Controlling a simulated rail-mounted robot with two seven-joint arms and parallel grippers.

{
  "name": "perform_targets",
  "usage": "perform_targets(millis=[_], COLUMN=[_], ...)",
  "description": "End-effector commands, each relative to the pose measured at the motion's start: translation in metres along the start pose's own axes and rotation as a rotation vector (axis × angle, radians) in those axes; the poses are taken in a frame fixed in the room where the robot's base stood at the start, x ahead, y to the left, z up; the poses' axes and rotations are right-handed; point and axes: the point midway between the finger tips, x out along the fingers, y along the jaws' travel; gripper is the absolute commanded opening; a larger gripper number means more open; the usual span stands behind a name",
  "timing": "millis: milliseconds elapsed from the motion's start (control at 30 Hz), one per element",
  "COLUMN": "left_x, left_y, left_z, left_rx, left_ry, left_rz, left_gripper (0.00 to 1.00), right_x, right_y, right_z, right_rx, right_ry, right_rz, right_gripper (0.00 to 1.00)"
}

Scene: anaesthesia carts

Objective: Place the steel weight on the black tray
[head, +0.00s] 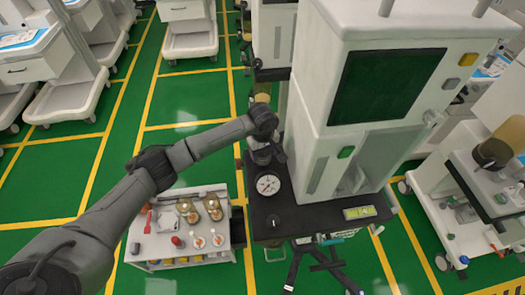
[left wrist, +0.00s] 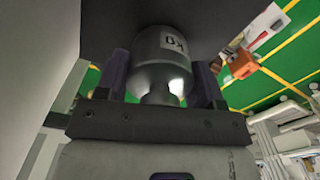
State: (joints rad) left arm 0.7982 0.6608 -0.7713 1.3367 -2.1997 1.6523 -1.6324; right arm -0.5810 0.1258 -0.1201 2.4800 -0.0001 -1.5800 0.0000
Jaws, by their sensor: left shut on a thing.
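The steel weight (left wrist: 160,72) is a grey metal cylinder with a narrow neck and a white label. My left gripper (left wrist: 162,82) is shut on it, with a dark finger on each side of the neck. In the head view my left gripper (head: 262,155) points down over the back left part of the black tray (head: 310,208), and the weight is mostly hidden there. The tray's dark surface (left wrist: 215,22) also shows close beyond the weight in the left wrist view. I cannot tell whether the weight touches it. My right gripper is not in view.
A round white dial (head: 268,184) is at the tray's left side, close to my gripper. A tall white machine (head: 330,130) rises behind the tray. A small white cart (head: 180,240) with bottles stands left. A green-lit display (head: 359,212) is at the tray's right.

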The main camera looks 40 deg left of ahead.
Motion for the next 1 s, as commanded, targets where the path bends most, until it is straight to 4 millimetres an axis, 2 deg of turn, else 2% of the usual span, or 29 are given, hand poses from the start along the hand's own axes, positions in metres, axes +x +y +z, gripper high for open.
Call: perform_targets(millis=[100, 133, 300, 400, 733, 1000], left_x=[0.0, 0.002, 0.002, 0.002, -0.005, -0.05], left_y=[0.001, 0.0, 0.0, 0.0, 0.001, 0.001], left_z=[-0.001, 0.0, 0.0, 0.0, 0.0, -0.001], left_rx=[0.0, 0.0, 0.0, 0.0, 0.001, 0.002], left_ry=[0.001, 0.0, 0.0, 0.0, 0.001, 0.003], left_rz=[0.005, 0.0, 0.0, 0.0, 0.002, 0.003], left_gripper=[0.0, 0.64, 0.8, 0.88, 0.88, 0.88], right_x=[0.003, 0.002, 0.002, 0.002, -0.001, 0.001], right_y=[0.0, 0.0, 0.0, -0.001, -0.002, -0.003], right_z=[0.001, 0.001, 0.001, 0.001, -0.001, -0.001], right_rx=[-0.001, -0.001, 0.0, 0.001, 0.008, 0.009], right_ry=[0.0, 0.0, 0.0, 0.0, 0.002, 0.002], right_rz=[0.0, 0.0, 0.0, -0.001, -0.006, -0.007], right_gripper=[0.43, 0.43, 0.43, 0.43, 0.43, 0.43])
